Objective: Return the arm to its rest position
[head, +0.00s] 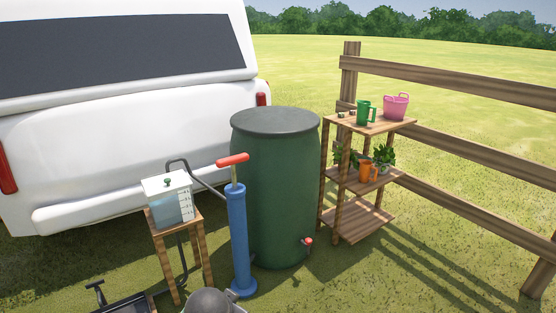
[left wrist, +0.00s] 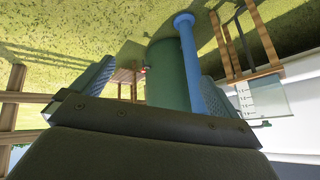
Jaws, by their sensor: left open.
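My left gripper (left wrist: 157,74) shows in the left wrist view, its two ribbed fingers spread apart. Nothing is between them up close; the blue pump and the green barrel show in the distance beyond the gap. That view is upside down. In the head view the left gripper does not show; a grey rounded part at the bottom edge looks like part of my arm, but I cannot tell which. My right gripper is in neither view.
A green barrel (head: 276,190) stands behind a blue pump (head: 239,240) with a red handle. A water tank (head: 171,204) sits on a wooden stand (head: 206,255). Grass on the right is open before the fence (head: 460,144).

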